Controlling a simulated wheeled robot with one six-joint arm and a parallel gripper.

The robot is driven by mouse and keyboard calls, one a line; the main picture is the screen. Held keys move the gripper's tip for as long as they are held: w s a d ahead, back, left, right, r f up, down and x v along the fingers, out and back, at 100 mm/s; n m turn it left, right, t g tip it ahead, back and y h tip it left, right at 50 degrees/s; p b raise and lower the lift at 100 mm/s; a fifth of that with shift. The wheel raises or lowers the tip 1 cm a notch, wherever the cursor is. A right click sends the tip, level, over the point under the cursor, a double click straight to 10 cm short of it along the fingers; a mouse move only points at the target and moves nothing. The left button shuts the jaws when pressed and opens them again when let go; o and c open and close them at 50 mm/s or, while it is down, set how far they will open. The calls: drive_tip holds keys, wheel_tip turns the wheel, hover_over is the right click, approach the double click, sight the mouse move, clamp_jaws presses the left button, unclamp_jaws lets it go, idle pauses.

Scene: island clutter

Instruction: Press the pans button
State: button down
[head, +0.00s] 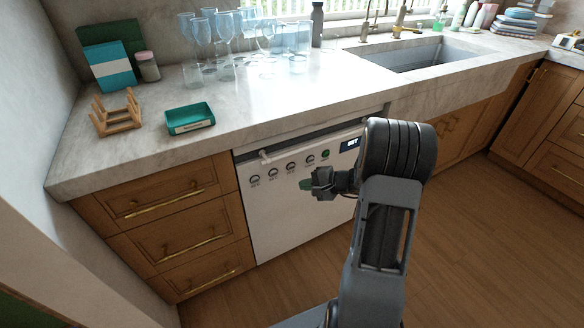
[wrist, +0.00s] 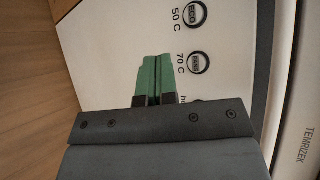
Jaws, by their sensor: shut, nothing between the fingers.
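In the wrist view, a round button (wrist: 197,63) marked 70 C appears to read PANS, though the lettering is small. The button marked ECO and 50 C (wrist: 194,14) is above it in that picture. My gripper (wrist: 152,58) has its green fingers together and empty, to the left of the 70 C button and apart from it in the picture. In the head view, my gripper (head: 306,185) is in front of the white dishwasher panel (head: 280,215), below the row of buttons. Which button there is pans is too small to read.
The dishwasher has a green button (head: 326,154) and a dark display (head: 350,144) to the right of the row. The marble counter (head: 290,100) holds a teal tray (head: 190,118), a wooden rack (head: 117,113) and several glasses (head: 225,40). Floor in front is clear.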

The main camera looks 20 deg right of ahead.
drive_tip(key=shift+w+a, duration=0.15)
drive_tip(key=shift+w, duration=1.2)
drive_tip(key=shift+w+a, duration=0.15)
drive_tip(key=shift+w, duration=1.2)
drive_tip(key=shift+w+a+b, duration=0.1)
drive_tip(key=shift+w+b, duration=0.7)
drive_tip(key=shift+w, duration=0.1)
idle(0.7)
drive_tip(key=shift+s, duration=0.1)
drive_tip(key=shift+s+b, duration=0.3)
drive_tip(key=shift+s, duration=0.5)
drive_tip(key=shift+s+d+b, duration=0.2)
drive_tip(key=shift+s+b, duration=0.1)
drive_tip(key=shift+s, duration=0.95)
drive_tip(key=shift+s+d+b, duration=0.2)
drive_tip(key=shift+s+b, duration=0.05)
drive_tip(key=shift+s, duration=1)
